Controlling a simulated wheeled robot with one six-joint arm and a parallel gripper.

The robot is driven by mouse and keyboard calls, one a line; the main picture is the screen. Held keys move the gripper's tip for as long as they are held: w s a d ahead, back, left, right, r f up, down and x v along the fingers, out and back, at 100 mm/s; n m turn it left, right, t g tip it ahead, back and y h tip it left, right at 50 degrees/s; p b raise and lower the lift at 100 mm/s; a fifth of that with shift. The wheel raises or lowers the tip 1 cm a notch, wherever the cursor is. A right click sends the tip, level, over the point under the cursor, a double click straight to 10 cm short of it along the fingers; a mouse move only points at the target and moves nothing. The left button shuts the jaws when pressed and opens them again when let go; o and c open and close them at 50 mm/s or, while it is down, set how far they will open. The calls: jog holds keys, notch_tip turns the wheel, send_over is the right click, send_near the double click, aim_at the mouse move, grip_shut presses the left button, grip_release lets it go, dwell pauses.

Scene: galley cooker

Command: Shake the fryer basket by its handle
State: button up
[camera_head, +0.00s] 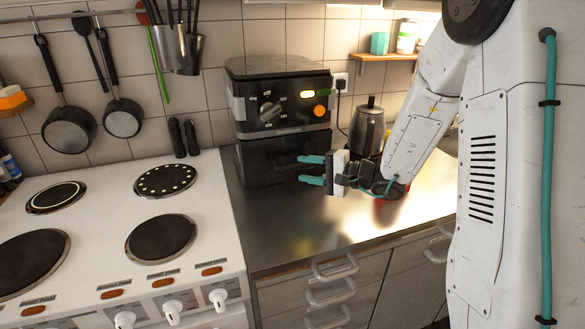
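The black fryer (281,95) stands on the steel worktop against the tiled wall, with a dial, a lit button and an orange button on its upper front. Its dark lower front (257,165), where the basket would sit, appears closed. I cannot make out a basket handle; it may be hidden by my gripper or lost against the dark front. My gripper (311,170) is in front of the fryer's lower right part, its two teal fingers pointing left, one above the other. They are apart, with nothing clearly seen between them. Contact with the fryer cannot be told.
A white cooker (115,242) with several hotplates is at left. The steel worktop (285,221) in front of the fryer is clear. Pans hang at left; a small shelf (387,57) is at upper right.

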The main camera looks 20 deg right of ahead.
aim_at(298, 168)
jog(key=x, duration=0.5)
jog(key=shift+s, duration=0.1)
jog(key=shift+c, duration=0.3)
